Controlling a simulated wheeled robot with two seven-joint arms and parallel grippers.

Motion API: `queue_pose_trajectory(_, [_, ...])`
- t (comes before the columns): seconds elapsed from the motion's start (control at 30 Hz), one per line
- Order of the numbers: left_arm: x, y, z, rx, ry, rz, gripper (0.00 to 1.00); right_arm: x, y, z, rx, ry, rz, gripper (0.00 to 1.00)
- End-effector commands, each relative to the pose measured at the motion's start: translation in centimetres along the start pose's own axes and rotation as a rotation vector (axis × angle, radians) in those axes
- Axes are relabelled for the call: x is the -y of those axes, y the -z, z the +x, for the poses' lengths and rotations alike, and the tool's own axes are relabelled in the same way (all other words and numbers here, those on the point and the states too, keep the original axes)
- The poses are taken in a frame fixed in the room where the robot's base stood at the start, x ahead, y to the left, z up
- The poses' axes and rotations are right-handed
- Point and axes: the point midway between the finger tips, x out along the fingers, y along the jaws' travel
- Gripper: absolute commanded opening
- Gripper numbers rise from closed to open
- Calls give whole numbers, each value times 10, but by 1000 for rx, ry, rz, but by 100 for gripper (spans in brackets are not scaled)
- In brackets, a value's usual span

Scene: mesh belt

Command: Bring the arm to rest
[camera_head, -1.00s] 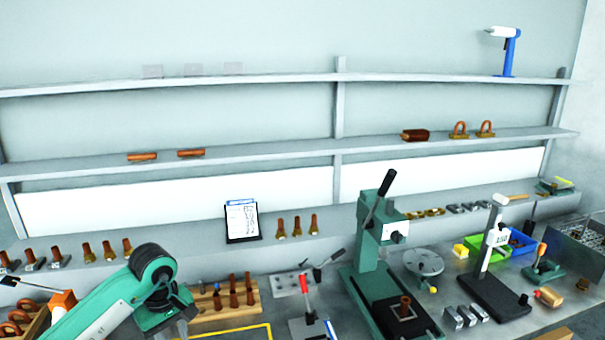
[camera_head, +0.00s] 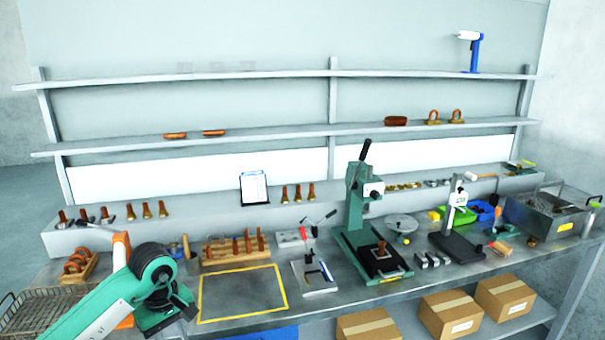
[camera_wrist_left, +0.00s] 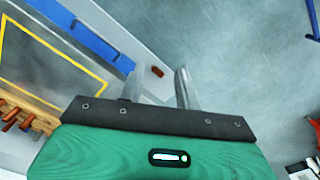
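My left arm (camera_head: 95,308) comes in from the lower left in the head view, its wrist bent in front of the bench's front edge. The fingers are over the grey floor, clear of the bench. My right gripper is in neither view.
The bench carries a yellow-outlined area (camera_head: 242,293), a wooden rack (camera_head: 236,250), a green press (camera_head: 356,215) and a wire basket (camera_head: 40,312) at the left. Cardboard boxes (camera_head: 452,312) stand on the lower shelf. Grey floor (camera_wrist_left: 235,50) is open beside the bench.

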Motion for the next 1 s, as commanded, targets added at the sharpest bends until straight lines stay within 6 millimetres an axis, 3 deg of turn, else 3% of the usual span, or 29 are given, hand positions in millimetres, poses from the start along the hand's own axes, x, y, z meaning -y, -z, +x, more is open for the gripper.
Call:
queue_pose_trajectory(0.07, [0, 0, 0, 1, 0, 0, 33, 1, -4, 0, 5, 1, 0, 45])
queue_pose_trajectory(0.23, [-16, -19, 27, 150, -56, -75, 33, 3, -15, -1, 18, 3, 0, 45])
queue_pose_trajectory(0.5, [-45, -55, 69, 449, -149, -267, 33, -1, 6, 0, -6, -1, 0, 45])
queue_pose_trajectory(0.67, [-68, -81, 97, 710, -199, -478, 33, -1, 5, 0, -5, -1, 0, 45])
queue_pose_trajectory(0.87, [-102, -106, 149, 1219, -215, -1015, 33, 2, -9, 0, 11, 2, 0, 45])
queue_pose_trajectory(1.0, [-109, -94, 207, 1590, -153, -1552, 33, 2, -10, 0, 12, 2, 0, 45])
